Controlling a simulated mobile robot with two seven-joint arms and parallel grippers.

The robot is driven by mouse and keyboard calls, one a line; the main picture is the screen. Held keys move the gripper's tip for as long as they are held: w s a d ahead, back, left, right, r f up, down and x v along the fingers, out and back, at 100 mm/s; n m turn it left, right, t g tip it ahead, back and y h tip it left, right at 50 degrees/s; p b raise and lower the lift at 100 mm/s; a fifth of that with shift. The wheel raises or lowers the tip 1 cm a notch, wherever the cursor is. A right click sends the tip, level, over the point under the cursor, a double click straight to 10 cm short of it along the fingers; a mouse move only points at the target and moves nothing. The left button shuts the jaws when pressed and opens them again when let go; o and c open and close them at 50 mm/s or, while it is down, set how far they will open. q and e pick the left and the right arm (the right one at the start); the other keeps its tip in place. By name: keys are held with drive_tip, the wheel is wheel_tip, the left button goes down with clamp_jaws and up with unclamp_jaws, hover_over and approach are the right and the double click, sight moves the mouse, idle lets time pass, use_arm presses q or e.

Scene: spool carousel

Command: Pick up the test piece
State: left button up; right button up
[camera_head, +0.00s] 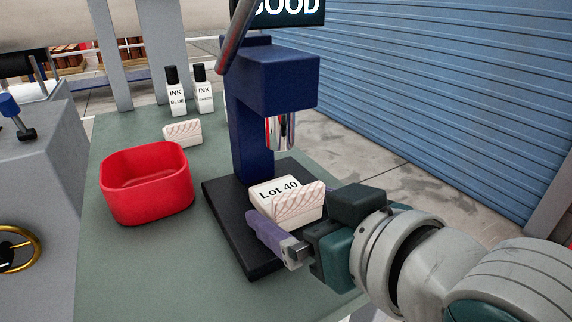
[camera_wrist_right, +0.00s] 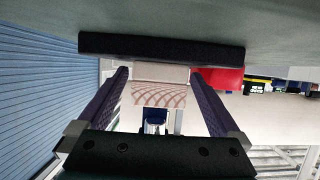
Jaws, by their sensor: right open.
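The test piece, a white block marked "Lot 40" (camera_head: 277,189) with reddish wavy lines on its near face, lies on the black base plate (camera_head: 232,222) of a dark blue press (camera_head: 283,82). My right gripper (camera_head: 284,212) is open around the block, with one purple finger along its near left side; the other finger is mostly hidden in the head view. In the right wrist view the patterned block (camera_wrist_right: 158,95) sits between the two spread fingers, with a visible gap on each side. My left gripper is not in view.
A red bin (camera_head: 147,205) stands left of the press on the green table (camera_head: 130,270). Behind it are another white patterned block (camera_head: 183,132) and two ink bottles (camera_head: 175,95). The press's metal ram (camera_head: 280,132) hangs above the Lot 40 block.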

drive_tip(key=c, duration=1.4)
